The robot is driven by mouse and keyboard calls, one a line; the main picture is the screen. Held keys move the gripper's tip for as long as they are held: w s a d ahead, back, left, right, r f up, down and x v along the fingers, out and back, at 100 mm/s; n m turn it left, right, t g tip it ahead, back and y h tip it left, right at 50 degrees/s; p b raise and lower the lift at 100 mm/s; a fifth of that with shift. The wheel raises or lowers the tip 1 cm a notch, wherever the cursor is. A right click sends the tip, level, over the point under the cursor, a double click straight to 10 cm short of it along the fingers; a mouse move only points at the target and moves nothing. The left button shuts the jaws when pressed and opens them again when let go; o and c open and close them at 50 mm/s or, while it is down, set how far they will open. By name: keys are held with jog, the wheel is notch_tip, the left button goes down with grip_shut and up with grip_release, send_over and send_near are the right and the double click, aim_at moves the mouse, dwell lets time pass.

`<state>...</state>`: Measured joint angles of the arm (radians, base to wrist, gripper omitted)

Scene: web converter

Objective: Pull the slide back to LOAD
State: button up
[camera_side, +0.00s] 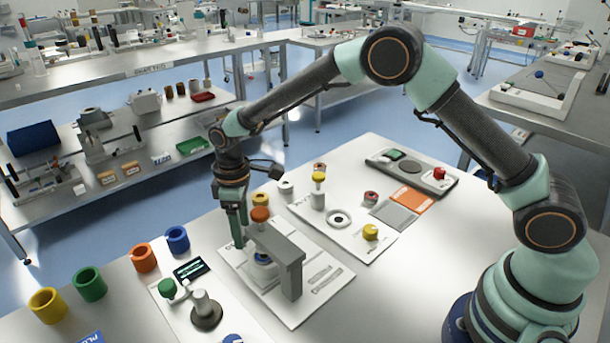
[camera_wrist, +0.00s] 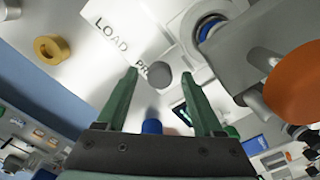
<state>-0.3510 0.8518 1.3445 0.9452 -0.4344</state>
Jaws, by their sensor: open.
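The press, a grey arch (camera_side: 288,262) with an orange knob (camera_side: 260,214), stands on a white plate. The orange knob is large at right in the wrist view (camera_wrist: 292,84). A pale slide holds a blue ring (camera_side: 262,258) beneath the arch; the ring also shows in the wrist view (camera_wrist: 208,28). "LOAD" (camera_wrist: 111,34) and a partly covered second word are printed on the plate. A round grey knob (camera_wrist: 163,78) appears between my fingertips; contact cannot be told. My gripper (camera_side: 238,243) is open, pointing down beside the press; it also shows in the wrist view (camera_wrist: 159,73).
Orange (camera_side: 144,257), green (camera_side: 89,284), yellow (camera_side: 47,306) and blue (camera_side: 177,239) cups stand at left. A green-knobbed lever fixture (camera_side: 205,310) is near the front. A board with a yellow knob (camera_side: 370,232) lies right of the press. Bare table lies at front right.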

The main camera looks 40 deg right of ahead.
grip_shut()
jog(key=shift+r, duration=0.1)
dwell(1.2)
